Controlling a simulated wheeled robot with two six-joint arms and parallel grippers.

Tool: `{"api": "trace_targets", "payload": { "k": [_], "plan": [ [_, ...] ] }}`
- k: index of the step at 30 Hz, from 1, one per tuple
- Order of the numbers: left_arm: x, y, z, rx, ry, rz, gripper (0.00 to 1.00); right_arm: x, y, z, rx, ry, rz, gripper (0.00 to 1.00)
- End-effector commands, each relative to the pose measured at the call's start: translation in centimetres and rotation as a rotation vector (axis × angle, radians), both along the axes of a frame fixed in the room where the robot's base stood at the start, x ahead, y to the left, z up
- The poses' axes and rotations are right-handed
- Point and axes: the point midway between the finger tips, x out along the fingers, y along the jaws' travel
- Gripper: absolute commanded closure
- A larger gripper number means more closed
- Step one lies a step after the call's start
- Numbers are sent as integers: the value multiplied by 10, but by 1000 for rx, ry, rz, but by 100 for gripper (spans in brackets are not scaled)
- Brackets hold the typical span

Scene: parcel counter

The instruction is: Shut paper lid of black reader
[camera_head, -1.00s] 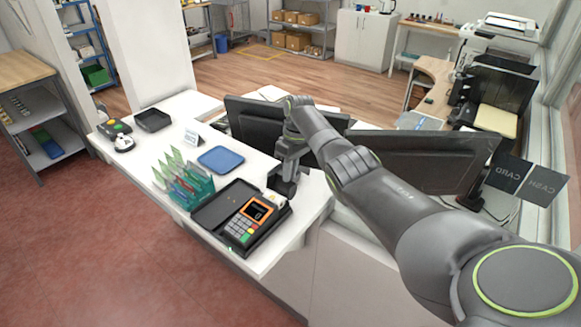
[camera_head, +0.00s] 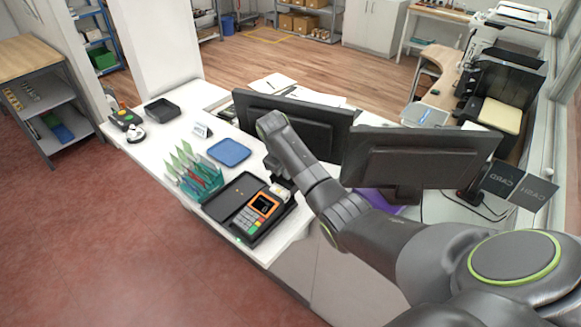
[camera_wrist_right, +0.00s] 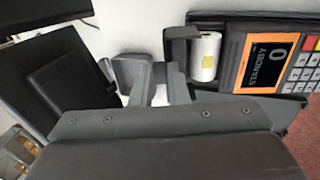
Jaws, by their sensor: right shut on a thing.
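The black reader (camera_head: 258,212), with an orange-framed screen and a keypad, lies on the white counter; its screen reads STANDBY 0 in the right wrist view (camera_wrist_right: 262,62). A white paper roll (camera_wrist_right: 205,57) shows beside the screen, uncovered. The dark paper lid (camera_wrist_right: 181,45) stands open at the roll's left side. My right gripper (camera_wrist_right: 152,82) is at the lid, beyond the roll end of the reader, and is shut on it; the exact contact is partly hidden. In the head view my right arm hides much of this gripper. My left gripper is not in view.
A teal rack of cards (camera_head: 200,182) and a blue tray (camera_head: 229,152) stand further left. Two dark monitors (camera_head: 296,124) (camera_head: 420,158) stand close behind my right arm. The counter's front edge lies just before the reader.

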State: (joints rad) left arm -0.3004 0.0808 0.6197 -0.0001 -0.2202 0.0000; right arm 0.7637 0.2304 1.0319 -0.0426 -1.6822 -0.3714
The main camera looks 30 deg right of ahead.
Motion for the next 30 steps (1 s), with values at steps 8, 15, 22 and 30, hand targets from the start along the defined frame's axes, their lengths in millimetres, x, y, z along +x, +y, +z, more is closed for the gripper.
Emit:
{"api": "trace_targets", "payload": {
  "k": [8, 15, 22, 30],
  "plan": [
    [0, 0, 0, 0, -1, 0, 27, -2, 5, 0, -52, -21, 1, 100],
    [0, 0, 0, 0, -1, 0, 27, -2, 5, 1, -57, -22, 1, 100],
    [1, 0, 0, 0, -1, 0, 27, -2, 5, 1, -56, -23, 1, 78],
    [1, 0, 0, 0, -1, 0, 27, -2, 5, 0, -56, -22, 1, 66]
  ]
}}
